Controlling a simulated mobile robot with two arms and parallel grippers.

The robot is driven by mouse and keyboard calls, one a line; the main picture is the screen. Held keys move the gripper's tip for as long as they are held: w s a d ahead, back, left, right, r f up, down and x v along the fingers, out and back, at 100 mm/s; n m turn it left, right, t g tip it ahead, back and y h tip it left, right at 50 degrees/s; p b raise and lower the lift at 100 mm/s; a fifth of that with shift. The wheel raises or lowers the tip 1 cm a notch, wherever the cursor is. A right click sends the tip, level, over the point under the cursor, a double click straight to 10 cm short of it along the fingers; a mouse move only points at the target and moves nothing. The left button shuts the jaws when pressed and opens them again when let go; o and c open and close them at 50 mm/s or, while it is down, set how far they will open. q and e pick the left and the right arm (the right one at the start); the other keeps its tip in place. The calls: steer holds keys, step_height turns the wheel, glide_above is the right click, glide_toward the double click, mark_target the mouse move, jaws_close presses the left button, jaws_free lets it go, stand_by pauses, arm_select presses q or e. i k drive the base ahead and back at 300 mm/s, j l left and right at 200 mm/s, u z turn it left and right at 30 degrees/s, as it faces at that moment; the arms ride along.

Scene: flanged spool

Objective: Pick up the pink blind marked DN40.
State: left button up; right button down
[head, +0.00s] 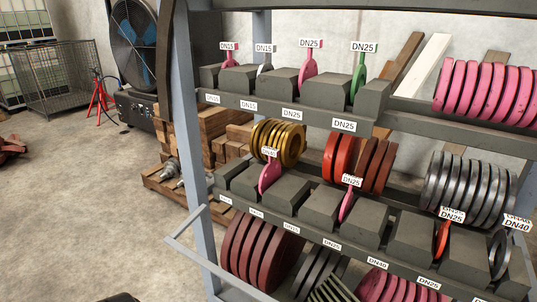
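The pink blind whose tag looks like DN40 (270,176) stands upright between grey blocks at the left of the middle shelf. Its small white tag sits on top, and its lower part is hidden between the blocks. Another pink blind (346,206), tagged DN25, stands farther right in the same row. A red blind (442,240) tagged DN25 and a grey blind (498,256), under a tag that reads DN40, stand at the right end. Neither of my grippers can be made out.
The upper shelf (275,106) holds pink, grey and green blinds tagged DN15 and DN25. Stacked gold (290,143), red (340,158) and grey discs sit behind the middle row. A blue-grey upright (197,150) and side rail (195,250) bound the rack's left. Open floor (90,230) lies left.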

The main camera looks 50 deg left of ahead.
mark_target(271, 173)
steer(key=u, duration=1.45)
steer(key=i+j, duration=0.2)
steer(key=j, duration=0.15)
steer(key=i+j+z, duration=0.15)
steer(key=j, duration=0.2)
